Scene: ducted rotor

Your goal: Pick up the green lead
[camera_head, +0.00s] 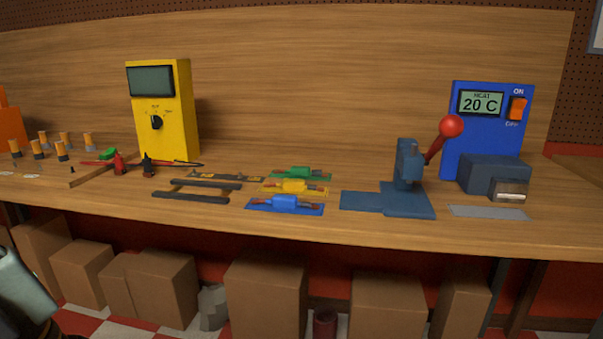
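The green lead (292,172) lies on a small green mat (322,177) on the workbench, at the back of a row of three. It has a green middle and reddish-brown ends. A yellow lead (295,186) lies just in front of it on a yellow mat, and a blue lead (285,202) lies nearest the front edge on a blue mat. My gripper is not in view. A pale grey and black part, probably of my arm, shows at the lower left edge, well apart from the leads.
A blue press (408,167) with a red ball handle stands right of the leads. Behind it is a blue heater box (487,130) reading 20 C. A yellow meter (162,112) stands back left. Dark rails (190,196) lie left of the leads. Cardboard boxes (265,295) stand below the bench.

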